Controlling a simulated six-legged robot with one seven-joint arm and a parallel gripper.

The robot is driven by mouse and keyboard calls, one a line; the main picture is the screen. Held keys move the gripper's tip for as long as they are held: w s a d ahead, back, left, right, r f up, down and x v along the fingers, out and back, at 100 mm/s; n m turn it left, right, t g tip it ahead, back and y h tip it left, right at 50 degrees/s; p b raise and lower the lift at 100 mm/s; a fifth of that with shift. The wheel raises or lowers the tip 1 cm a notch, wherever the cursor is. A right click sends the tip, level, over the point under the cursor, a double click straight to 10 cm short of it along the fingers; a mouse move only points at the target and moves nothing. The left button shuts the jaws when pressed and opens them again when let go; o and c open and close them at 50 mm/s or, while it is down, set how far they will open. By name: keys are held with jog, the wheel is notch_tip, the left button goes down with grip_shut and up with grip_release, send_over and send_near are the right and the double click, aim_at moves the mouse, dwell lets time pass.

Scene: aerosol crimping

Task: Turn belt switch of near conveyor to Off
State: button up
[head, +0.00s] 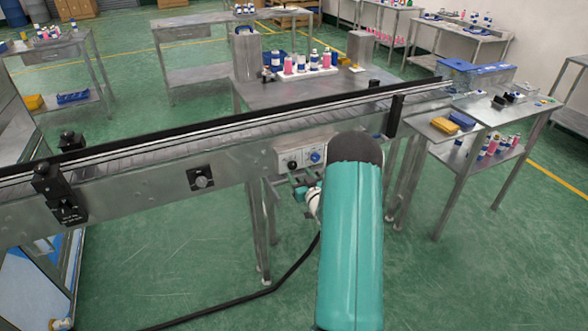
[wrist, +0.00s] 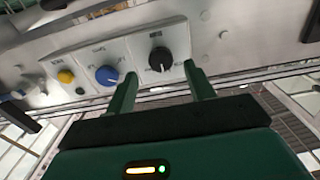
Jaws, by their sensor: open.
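The near conveyor (head: 130,185) runs across the head view, with a small control panel (head: 281,157) on its front side. The panel carries a black knob (head: 292,164) and a blue knob (head: 315,157). In the wrist view the black knob (wrist: 161,59) sits between the directions of my two fingertips, just beyond them. The blue knob (wrist: 107,75) and a yellow button (wrist: 66,77) are to its left. Labels are too blurred to read. My gripper (wrist: 160,72) is open and empty in front of the panel. In the head view my teal arm hides part of it.
A separate dial plate (head: 201,178) is on the conveyor side, left of the panel. A dark cable (head: 285,275) runs along the floor. Side tables with bottles (head: 487,150) stand to the right. The green floor in front of the conveyor is mostly clear.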

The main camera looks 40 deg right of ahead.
aim_at(293, 166)
jog(key=shift+x, duration=2.3)
jog(key=c, duration=1)
jog(key=shift+a+n, duration=0.1)
jog(key=shift+n, duration=0.2)
jog(key=n, duration=0.9)
jog(key=shift+n, duration=0.3)
